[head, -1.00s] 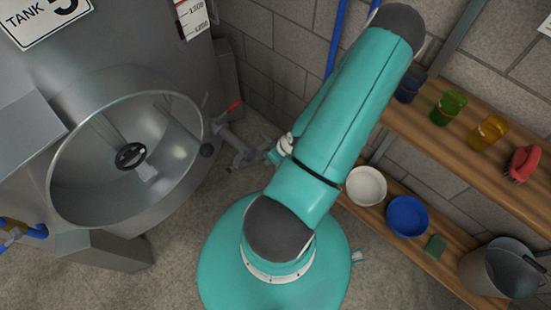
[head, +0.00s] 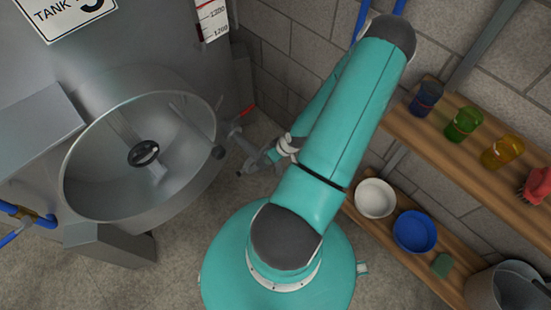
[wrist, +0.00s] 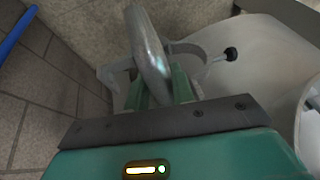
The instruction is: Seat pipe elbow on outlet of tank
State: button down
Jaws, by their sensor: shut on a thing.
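The tank (head: 150,60) is a large grey steel vessel at the left of the head view. Its outlet (head: 233,129) sticks out low on the right side, near a red valve handle (head: 247,111). My gripper (head: 262,160) is beside the outlet, partly covered by my arm. In the wrist view my gripper (wrist: 166,92) is shut on the pipe elbow (wrist: 148,50), a shiny curved metal tube standing up between the green fingers. A grey metal fitting shows behind the elbow in the wrist view. I cannot tell whether elbow and outlet touch.
A block wall stands behind. Wooden shelves (head: 440,135) with jars and bowls are at the right.

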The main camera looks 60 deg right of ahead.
jog(key=shift+w+d+f, duration=0.1)
jog(key=shift+w+f, duration=0.05)
jog(key=shift+w, duration=0.35)
jog(key=shift+w+d+f, duration=0.1)
jog(key=shift+w, duration=0.35)
notch_tip(320, 180, down, 9)
dwell(0.7)
jog(key=shift+f, duration=0.4)
dwell(0.9)
jog(key=c, duration=1.1)
grip_release()
jog(key=shift+s, duration=0.1)
jog(key=v, duration=1.3)
jog(key=shift+s+r, duration=0.15)
jog(key=shift+r, duration=0.2)
